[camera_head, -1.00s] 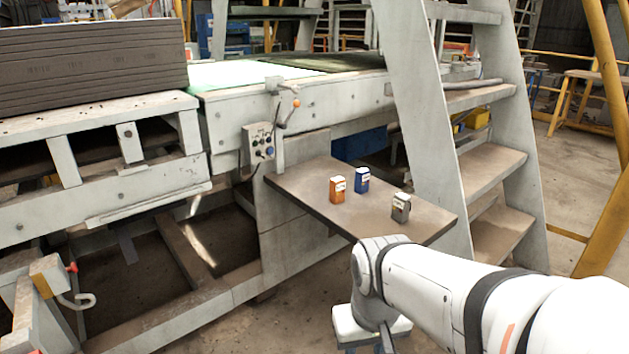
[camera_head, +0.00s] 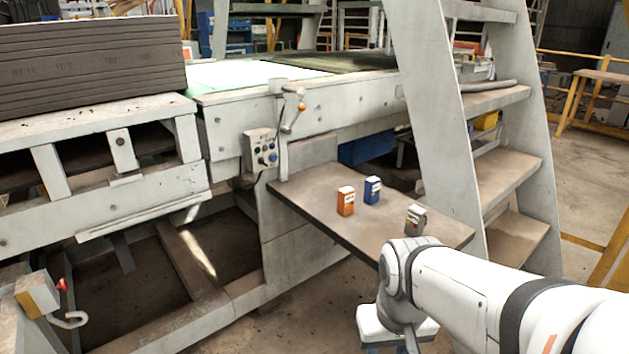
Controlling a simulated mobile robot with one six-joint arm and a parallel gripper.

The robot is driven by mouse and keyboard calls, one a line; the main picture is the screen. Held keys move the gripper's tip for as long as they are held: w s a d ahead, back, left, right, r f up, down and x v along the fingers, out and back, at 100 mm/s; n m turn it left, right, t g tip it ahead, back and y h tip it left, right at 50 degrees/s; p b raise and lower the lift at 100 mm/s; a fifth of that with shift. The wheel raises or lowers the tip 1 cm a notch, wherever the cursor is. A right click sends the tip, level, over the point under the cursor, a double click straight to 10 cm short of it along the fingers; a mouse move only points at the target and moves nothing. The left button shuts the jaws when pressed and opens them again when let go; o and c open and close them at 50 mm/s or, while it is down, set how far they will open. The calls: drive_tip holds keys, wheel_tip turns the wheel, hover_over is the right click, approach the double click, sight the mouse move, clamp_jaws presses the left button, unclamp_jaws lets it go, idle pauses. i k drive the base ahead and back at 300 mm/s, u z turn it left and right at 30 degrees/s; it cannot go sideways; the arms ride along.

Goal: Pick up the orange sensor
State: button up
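The orange sensor (camera_head: 346,202) is a small upright block with a white top. It stands on the brown platform (camera_head: 315,195), left of a blue sensor (camera_head: 372,190) and apart from it. A grey sensor (camera_head: 415,218) stands nearer the right edge of the platform, just behind my arm. My arm reaches in from the lower right. My gripper end (camera_head: 395,335) hangs below and in front of the platform, well apart from the orange sensor. Its fingers are cut off by the bottom edge of the picture, so their opening is hidden.
A steel ladder (camera_head: 437,130) rises at the platform's right side. A control box (camera_head: 262,150) with a lever stands behind its left corner. A machine frame with a stack of dark boards (camera_head: 90,60) fills the left. The platform's left half is clear.

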sight(347, 195)
drive_tip(key=i, duration=1.2)
drive_tip(key=z, duration=0.05)
